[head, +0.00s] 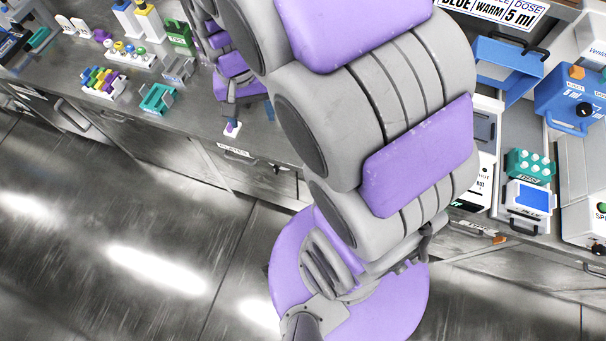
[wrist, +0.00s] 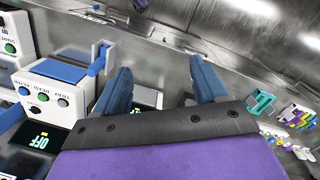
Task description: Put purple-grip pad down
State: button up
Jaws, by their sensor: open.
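A small purple-and-white piece (head: 232,129), which looks like the purple-grip pad, sits near the front edge of the steel counter in the head view. My gripper (head: 248,112) is just above it, pointing down, partly hidden by my own arm. In the wrist view my gripper (wrist: 160,82) has its two blue-grey fingers spread wide, with no held object visible between them. The pad cannot be made out in the wrist view. Whether a finger touches it cannot be told.
A small label (head: 236,152) is below the piece at the counter edge. A teal rack (head: 158,98) and several coloured parts stand to the left. A white device with buttons (wrist: 58,88) stands left in the wrist view. Blue equipment (head: 570,100) stands at right.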

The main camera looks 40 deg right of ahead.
jog(key=s+r+n, duration=0.2)
jog(key=s, duration=0.8)
jog(key=s+r+n, duration=0.1)
jog(key=s+n, duration=0.2)
jog(key=s, duration=0.7)
jog(key=shift+a+r+g, duration=0.35)
jog(key=shift+g, duration=0.05)
jog(key=shift+o, duration=0.2)
